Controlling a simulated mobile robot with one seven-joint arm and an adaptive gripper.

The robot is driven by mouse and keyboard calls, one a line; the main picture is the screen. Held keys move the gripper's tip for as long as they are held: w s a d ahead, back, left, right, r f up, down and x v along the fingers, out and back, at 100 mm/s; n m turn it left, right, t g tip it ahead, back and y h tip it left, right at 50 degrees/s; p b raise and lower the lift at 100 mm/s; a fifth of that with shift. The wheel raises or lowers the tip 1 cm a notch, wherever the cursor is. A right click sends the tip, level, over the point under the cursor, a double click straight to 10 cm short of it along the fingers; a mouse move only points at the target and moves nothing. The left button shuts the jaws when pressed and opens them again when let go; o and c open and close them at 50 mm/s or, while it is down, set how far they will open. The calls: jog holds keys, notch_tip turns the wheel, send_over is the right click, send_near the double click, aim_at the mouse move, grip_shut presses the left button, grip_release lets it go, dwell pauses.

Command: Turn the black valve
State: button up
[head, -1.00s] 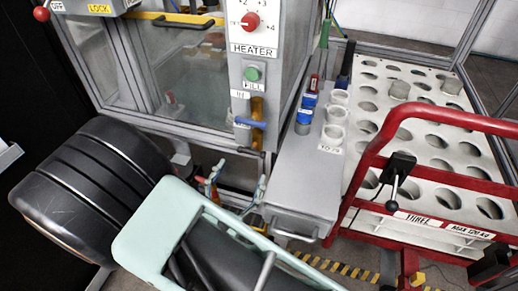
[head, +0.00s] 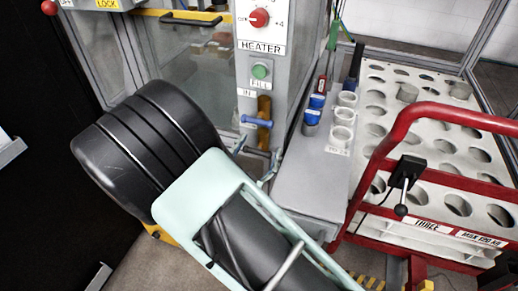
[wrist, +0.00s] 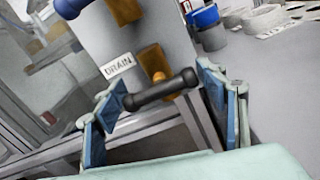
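The black valve (wrist: 160,90) has a bar handle with knobbed ends on a brass-coloured stem, below a DRAIN label (wrist: 117,66). In the wrist view its handle lies tilted, right end higher, across the gap between my fingers. My gripper (wrist: 162,82) is open, with a blue-padded finger near each end of the handle. I cannot tell whether either finger touches it. In the head view my gripper (head: 257,158) is at the cabinet's lower front, below the blue valve (head: 256,122).
The blue valve handle also shows in the wrist view (wrist: 71,7), just above left. A grey shelf (head: 306,185) with blue-capped containers (head: 313,112) and white rings (head: 342,125) is to the right. A red-railed cart (head: 450,180) stands farther right.

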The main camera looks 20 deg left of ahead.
jog(key=c, duration=0.7)
jog(key=shift+r+n+p, duration=0.1)
jog(key=shift+n+p, duration=0.3)
jog(key=shift+p, duration=0.25)
jog(key=shift+n+p, duration=0.3)
jog(key=shift+p, duration=0.1)
jog(key=n+p, duration=0.3)
jog(key=shift+r+p, duration=0.1)
jog(key=shift+p, duration=0.3)
jog(key=n+p, duration=0.3)
jog(key=n, duration=0.1)
jog(key=shift+p, duration=0.3)
jog(key=shift+f+n+p, duration=0.2)
jog(key=shift+n+p, duration=0.35)
jog(key=shift+n, duration=0.35)
jog(key=shift+f, duration=0.1)
jog(key=shift+d, duration=0.1)
